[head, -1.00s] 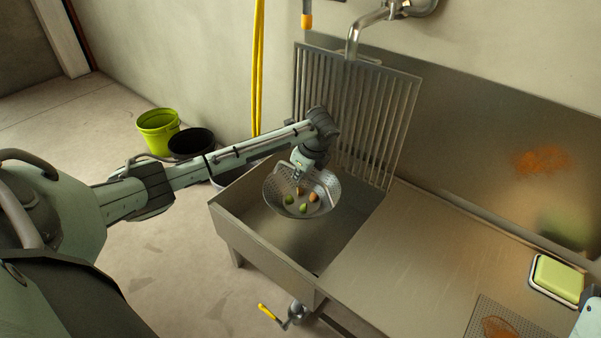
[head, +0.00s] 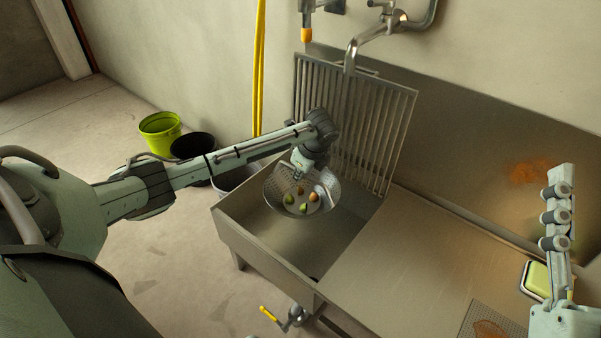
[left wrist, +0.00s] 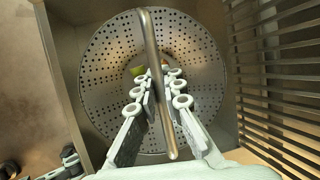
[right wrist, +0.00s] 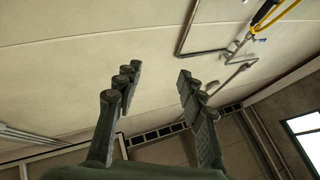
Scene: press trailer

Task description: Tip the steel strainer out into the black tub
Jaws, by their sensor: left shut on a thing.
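The steel strainer (head: 325,190) hangs over the sink basin, bowl upward, with several small green and orange-brown pieces (head: 303,207) in it. My left gripper (head: 303,160) is shut on its bar handle; in the left wrist view the fingers (left wrist: 158,95) close on the bar handle (left wrist: 150,45) above the perforated bowl (left wrist: 105,75). The black tub (head: 193,145) stands on the floor left of the sink, partly hidden behind my left arm. My right gripper (head: 556,225) is raised at the right; in the right wrist view its fingers (right wrist: 157,95) are apart and empty.
A lime-green bucket (head: 160,135) stands beside the black tub, and a grey container (head: 232,180) is partly behind my left arm. The sink (head: 255,245) has a slatted rack (head: 355,120) and tap (head: 375,32) behind. A green-and-white box (head: 537,278) sits on the drainboard (head: 430,255).

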